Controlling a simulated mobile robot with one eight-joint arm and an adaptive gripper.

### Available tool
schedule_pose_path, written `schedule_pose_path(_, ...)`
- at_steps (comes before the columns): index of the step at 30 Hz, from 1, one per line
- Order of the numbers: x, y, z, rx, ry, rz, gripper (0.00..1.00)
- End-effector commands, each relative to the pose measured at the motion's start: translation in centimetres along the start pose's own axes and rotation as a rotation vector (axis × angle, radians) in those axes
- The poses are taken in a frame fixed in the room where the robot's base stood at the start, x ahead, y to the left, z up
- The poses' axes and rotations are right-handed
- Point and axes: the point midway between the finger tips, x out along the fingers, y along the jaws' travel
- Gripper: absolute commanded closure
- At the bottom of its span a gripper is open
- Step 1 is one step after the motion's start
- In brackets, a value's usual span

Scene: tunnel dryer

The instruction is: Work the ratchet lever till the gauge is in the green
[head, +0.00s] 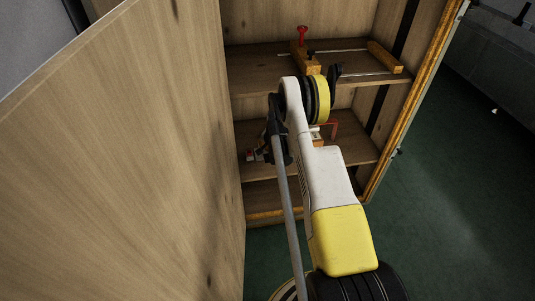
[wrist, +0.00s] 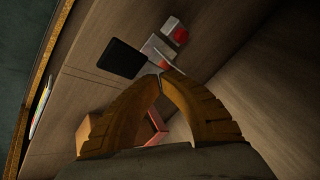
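My gripper (wrist: 161,77) reaches over a cabinet shelf; in the wrist view its two brown fingers meet at the tips, with nothing clearly held. Just beyond the tips is a small grey-white metal fitting (wrist: 158,46) with red on it. A flat black piece (wrist: 121,58) lies beside it, and I cannot tell whether either is the ratchet lever. A pale disc with a coloured edge (wrist: 41,107), possibly the gauge, is seen nearly edge-on, so no reading shows. A red bent bar (head: 331,127) shows behind my arm in the head view. The gripper's fingertips are hidden there.
The wooden cabinet door (head: 120,130) stands open close on the left. The upper shelf (head: 262,72) carries an orange block with a red knob (head: 302,35) and rails. An orange block (wrist: 92,132) lies beside my fingers. Green floor (head: 440,190) is clear at right.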

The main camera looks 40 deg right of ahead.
Motion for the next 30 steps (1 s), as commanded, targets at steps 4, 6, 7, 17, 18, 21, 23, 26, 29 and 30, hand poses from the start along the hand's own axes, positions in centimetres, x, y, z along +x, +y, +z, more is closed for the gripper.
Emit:
schedule_pose_path(4, 0.0, 0.0, 0.0, 0.0, 0.0, 0.0, 1.0)
schedule_pose_path(6, 0.0, 0.0, 0.0, 0.0, 0.0, 0.0, 1.0)
schedule_pose_path(7, 0.0, 0.0, 0.0, 0.0, 0.0, 0.0, 1.0)
schedule_pose_path(17, 0.54, 0.29, 0.29, 0.0, 0.0, 0.0, 1.0)
schedule_pose_path(18, 0.63, 0.34, 0.34, 0.0, 0.0, 0.0, 1.0)
schedule_pose_path(21, 0.69, 0.38, 0.38, 0.0, 0.0, 0.0, 1.0)
schedule_pose_path(23, 0.68, 0.37, 0.37, 0.0, 0.0, 0.0, 1.0)
schedule_pose_path(26, 0.68, 0.37, 0.37, 0.0, 0.0, 0.0, 1.0)
schedule_pose_path(29, 0.69, 0.38, 0.38, 0.0, 0.0, 0.0, 1.0)
schedule_pose_path(30, 0.71, 0.38, 0.38, 0.0, 0.0, 0.0, 1.0)
